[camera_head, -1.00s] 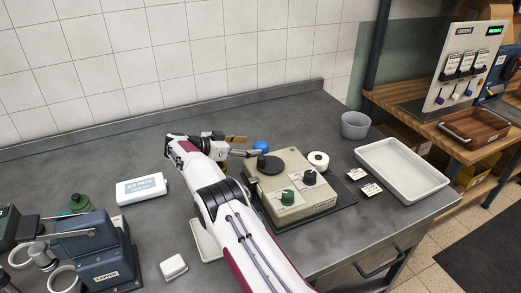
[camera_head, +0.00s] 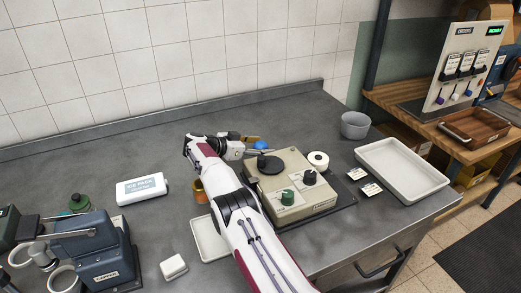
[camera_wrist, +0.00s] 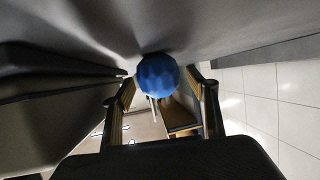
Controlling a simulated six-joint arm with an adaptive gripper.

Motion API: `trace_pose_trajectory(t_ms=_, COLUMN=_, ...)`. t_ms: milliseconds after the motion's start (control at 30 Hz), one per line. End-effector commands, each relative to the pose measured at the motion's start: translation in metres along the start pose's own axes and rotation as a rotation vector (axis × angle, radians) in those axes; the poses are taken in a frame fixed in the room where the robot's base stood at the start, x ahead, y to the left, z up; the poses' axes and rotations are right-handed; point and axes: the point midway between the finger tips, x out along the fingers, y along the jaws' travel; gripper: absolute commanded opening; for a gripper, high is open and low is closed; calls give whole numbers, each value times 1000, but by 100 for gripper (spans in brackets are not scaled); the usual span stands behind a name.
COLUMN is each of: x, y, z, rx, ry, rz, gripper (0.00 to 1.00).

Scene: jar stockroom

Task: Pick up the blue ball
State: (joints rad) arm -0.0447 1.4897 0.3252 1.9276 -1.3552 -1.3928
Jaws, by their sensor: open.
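The blue ball (camera_head: 260,145) rests on the grey worktop just behind the beige control box, partly covered by my gripper in the head view. In the wrist view the faceted blue ball (camera_wrist: 157,75) lies ahead, near the fingertips and centred between the two fingers. My gripper (camera_wrist: 163,88) is open, with one finger on each side of the ball's line. In the head view my gripper (camera_head: 254,146) is low over the worktop, at the ball's left side. Whether a finger touches the ball I cannot tell.
The beige control box (camera_head: 290,175) with knobs stands close in front of the ball. A grey bowl (camera_head: 355,126) and a white tray (camera_head: 402,170) are to the right. An ice pack (camera_head: 141,188) and an orange-brown cylinder (camera_head: 200,191) are to the left. The worktop behind is clear.

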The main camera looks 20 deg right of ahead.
Motion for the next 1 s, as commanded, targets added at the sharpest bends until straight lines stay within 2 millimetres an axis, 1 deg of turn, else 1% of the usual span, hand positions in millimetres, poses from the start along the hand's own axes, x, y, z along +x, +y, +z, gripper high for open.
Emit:
trace_pose_trajectory(t_ms=500, x=1, y=0, z=0, rx=0, ry=0, rz=0, gripper=59)
trace_pose_trajectory(t_ms=533, x=1, y=0, z=0, rx=0, ry=0, rz=0, gripper=56)
trace_pose_trajectory(t_ms=567, x=1, y=0, z=0, rx=0, ry=0, rz=0, gripper=48)
trace_pose_trajectory(t_ms=600, x=1, y=0, z=0, rx=0, ry=0, rz=0, gripper=38)
trace_pose_trajectory(t_ms=667, x=1, y=0, z=0, rx=0, ry=0, rz=0, gripper=22)
trace_pose_trajectory(t_ms=700, x=1, y=0, z=0, rx=0, ry=0, rz=0, gripper=18)
trace_pose_trajectory(t_ms=1000, x=1, y=0, z=0, rx=0, ry=0, rz=0, gripper=17)
